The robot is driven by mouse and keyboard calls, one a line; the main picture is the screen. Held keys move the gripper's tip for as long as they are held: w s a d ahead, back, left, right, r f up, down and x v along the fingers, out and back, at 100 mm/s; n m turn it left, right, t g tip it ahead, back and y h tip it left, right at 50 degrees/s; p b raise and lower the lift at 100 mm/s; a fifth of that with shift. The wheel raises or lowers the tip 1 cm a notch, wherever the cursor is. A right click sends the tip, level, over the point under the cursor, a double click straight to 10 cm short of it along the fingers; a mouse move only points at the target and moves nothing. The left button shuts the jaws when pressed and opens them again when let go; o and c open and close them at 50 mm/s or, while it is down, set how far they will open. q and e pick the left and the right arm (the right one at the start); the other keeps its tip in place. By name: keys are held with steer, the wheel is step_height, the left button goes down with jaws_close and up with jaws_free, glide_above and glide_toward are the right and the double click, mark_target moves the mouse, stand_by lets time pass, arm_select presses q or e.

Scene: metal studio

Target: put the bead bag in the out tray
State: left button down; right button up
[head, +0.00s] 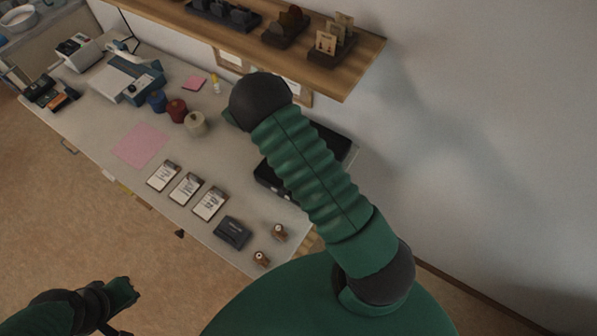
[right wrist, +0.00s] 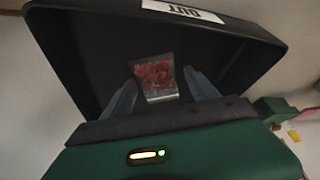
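The bead bag (right wrist: 156,77), a small clear bag with red beads, is in the right wrist view inside the black out tray (right wrist: 80,60). The tray bears a white OUT label (right wrist: 183,10). My right gripper (right wrist: 160,76) reaches into the tray with its fingers spread, one on each side of the bag, with a gap visible at the right finger. The bag appears to lie on the tray floor. In the head view the black tray (head: 266,181) is partly behind my right arm, which hides the right gripper and the bag. My left gripper (head: 126,291) is low at the left, away from the table; its fingers are unclear.
A wooden shelf (head: 340,84) hangs above the table's back. Thread cones (head: 177,110), several white cards (head: 187,188), a dark box (head: 232,233) and small spools (head: 278,232) stand on the table. A pink sheet (head: 140,145) lies left of them.

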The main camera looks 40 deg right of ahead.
steer(key=shift+s+a+r+p, duration=0.1)
steer(key=shift+s+r+p, duration=0.05)
steer(key=shift+s+p, duration=0.35)
steer(key=s+a+r+n+y, duration=0.1)
steer(key=s+a+r+n, duration=0.2)
steer(key=r, duration=0.8)
steer(key=s+a+r+n+y, duration=0.2)
steer(key=s+a+r+n, duration=0.2)
steer(key=a+r+n, duration=0.3)
steer(key=a+r, duration=0.3)
steer(key=a, duration=0.2)
steer(key=shift+r+y, duration=0.3)
steer(key=shift+r, duration=0.1)
steer(key=shift+s, duration=0.15)
